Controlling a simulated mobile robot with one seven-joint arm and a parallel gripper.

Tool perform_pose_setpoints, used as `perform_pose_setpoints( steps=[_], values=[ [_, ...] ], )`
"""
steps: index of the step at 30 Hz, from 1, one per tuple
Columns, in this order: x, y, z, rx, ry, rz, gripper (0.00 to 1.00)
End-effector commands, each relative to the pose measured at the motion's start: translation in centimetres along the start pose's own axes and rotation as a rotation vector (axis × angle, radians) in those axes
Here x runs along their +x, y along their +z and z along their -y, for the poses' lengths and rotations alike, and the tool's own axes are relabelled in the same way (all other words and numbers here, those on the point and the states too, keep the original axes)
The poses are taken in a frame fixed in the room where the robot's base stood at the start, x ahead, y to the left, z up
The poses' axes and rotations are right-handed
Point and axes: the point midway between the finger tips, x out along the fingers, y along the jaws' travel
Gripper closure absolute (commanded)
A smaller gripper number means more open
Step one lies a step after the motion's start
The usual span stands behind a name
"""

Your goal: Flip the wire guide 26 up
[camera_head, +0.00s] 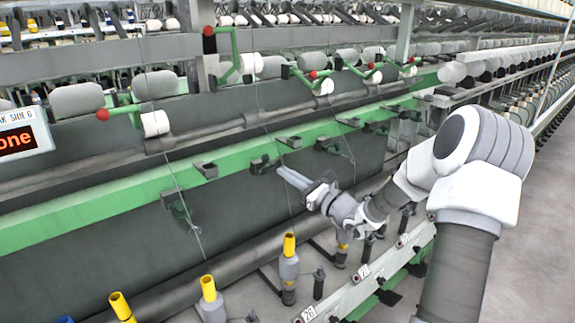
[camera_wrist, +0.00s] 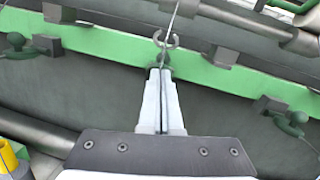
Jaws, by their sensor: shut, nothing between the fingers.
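A small dark green wire guide (camera_head: 262,164) sits at the green rail, close to my gripper's tips. In the wrist view its open ring (camera_wrist: 166,40) shows just beyond the fingertips, with a thread running through or beside it. Its lower part is partly hidden by my fingers. My gripper (camera_head: 281,172) is shut and empty, its pale fingers pointing up and left at the guide. It also shows in the wrist view (camera_wrist: 159,72). Whether the tips touch the guide I cannot tell. A label reading 26 (camera_head: 308,313) is on the lower rail.
Other wire guides line the green rail (camera_head: 100,210), one to the left (camera_head: 178,207) and one to the right (camera_head: 328,146). Yellow-topped bobbins (camera_head: 289,264) stand below. Thin threads run down to them. Grey floor (camera_head: 535,230) is clear at right.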

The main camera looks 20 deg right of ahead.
Motion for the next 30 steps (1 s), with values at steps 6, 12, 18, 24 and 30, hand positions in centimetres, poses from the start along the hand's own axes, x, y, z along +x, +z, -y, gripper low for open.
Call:
perform_pose_setpoints(
  steps=[6,12,18,24,30],
  values=[
    [1.0,2.3,0.3,0.015,0.022,-0.135,1.0],
    [1.9,3.2,0.6,0.032,0.039,-0.262,1.0],
    [2.9,3.8,0.9,0.048,0.055,-0.379,1.0],
    [3.6,4.0,1.0,0.055,0.057,-0.397,1.0],
    [3.9,4.2,1.1,0.055,0.056,-0.396,1.0]
  ],
)
